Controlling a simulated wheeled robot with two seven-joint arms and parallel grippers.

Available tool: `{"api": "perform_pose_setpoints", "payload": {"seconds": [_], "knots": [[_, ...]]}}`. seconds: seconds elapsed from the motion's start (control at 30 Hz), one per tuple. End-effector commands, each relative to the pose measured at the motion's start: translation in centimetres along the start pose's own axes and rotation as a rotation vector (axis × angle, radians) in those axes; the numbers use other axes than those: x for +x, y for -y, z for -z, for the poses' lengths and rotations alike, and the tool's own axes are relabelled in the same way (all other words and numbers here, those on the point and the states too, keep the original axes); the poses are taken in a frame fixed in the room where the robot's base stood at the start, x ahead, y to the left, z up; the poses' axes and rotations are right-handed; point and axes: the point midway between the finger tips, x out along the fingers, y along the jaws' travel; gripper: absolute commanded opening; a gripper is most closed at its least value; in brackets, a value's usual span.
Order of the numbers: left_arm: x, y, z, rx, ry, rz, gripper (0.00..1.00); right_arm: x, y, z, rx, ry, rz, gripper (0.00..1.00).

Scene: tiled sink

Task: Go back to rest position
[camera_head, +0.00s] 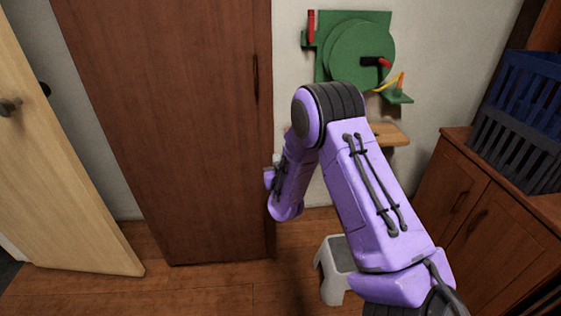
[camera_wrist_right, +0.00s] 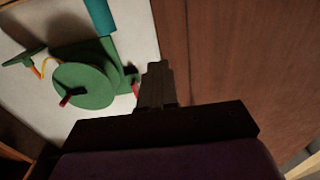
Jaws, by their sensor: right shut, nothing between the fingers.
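My right arm reaches in from the lower right in the head view, bends at a raised elbow and comes down in front of the wall beside the brown door (camera_head: 165,120). My right gripper (camera_wrist_right: 154,85) is shut and empty in the right wrist view, its dark fingers together against the pale wall and the door's edge. In the head view the fingers are small and mostly hidden by the wrist. My left arm and gripper are not in view.
A green wheel device (camera_head: 350,48) with red handles is on the wall behind my arm, above a small wooden shelf (camera_head: 388,133). A grey-white stool (camera_head: 332,268) stands on the floor. Crates (camera_head: 518,120) sit on a wooden cabinet (camera_head: 490,215) at right. A pale door (camera_head: 60,160) stands at left.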

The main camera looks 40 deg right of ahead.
Motion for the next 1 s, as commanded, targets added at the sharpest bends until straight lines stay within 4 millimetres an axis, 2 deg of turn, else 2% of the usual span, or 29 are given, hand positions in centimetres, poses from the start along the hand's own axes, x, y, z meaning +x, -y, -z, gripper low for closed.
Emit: {"api": "perform_pose_setpoints", "payload": {"seconds": [0.1, 0.23, 0.37, 0.63, 0.7, 0.77, 0.87, 0.9, 0.97, 1.0], "knots": [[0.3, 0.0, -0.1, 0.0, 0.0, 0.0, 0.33, -2.9, 0.7, -0.2, -0.003, 0.003, 0.01, 0.0], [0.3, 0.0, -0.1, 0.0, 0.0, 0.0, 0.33, -4.9, 0.8, -0.3, -0.001, 0.004, 0.011, 0.0], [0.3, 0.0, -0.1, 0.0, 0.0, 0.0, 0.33, -5.6, 0.7, -0.3, -0.001, 0.004, 0.01, 0.0], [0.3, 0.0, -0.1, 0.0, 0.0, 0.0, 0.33, -5.7, 0.6, -0.4, 0.014, 0.008, 0.01, 0.0], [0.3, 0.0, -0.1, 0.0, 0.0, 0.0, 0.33, -6.1, 0.8, -1.6, 0.069, 0.064, 0.021, 0.0], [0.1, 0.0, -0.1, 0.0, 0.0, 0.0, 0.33, -8.2, 1.6, -4.2, 0.131, 0.19, 0.042, 0.0], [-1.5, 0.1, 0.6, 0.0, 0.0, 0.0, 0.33, -14.3, 2.2, -9.9, 0.145, 0.451, 0.058, 0.0], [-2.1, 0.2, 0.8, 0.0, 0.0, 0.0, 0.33, -17.3, 1.9, -12.2, 0.137, 0.559, 0.055, 0.0], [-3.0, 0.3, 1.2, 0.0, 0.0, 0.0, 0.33, -21.9, 1.2, -15.0, 0.113, 0.711, 0.045, 0.0], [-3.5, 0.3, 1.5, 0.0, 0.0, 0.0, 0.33, -25.1, 0.5, -16.5, 0.091, 0.805, 0.036, 0.0]]}}
